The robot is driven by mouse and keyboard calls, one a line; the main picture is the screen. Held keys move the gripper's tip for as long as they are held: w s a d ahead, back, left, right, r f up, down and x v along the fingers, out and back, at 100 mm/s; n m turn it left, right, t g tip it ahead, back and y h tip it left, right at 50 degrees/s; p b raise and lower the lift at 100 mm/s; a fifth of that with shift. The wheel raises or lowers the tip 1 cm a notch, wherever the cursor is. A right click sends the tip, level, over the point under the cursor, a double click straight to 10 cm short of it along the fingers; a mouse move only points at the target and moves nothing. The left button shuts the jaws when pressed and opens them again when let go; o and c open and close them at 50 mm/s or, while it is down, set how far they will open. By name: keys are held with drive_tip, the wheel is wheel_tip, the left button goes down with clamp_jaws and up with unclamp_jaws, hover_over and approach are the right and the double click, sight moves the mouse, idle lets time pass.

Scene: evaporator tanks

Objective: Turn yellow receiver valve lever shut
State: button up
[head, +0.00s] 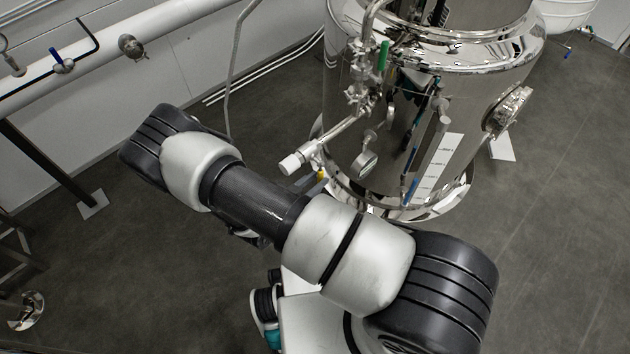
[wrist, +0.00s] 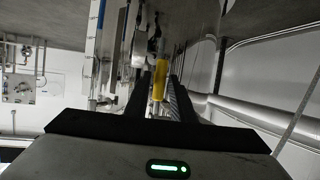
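The yellow valve lever (wrist: 159,80) shows in the wrist view between the two dark fingers of my gripper (wrist: 161,88). The fingers stand apart, one on each side of it, with a narrow gap; I cannot tell whether either touches it. In the head view a small piece of yellow (head: 321,176) shows at the foot of the steel tank (head: 400,150), beside a white-capped pipe. My arm hides most of my gripper in the head view. The valve body behind the lever is hard to make out.
A white pipe with a blue valve handle (head: 60,60) runs along the wall at left. Grey floor (head: 560,230) is clear at right.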

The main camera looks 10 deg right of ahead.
drive_tip(key=p+v, duration=0.3)
drive_tip(key=v, duration=1.4)
drive_tip(key=shift+s+a, duration=0.2)
drive_tip(key=shift+s, duration=0.05)
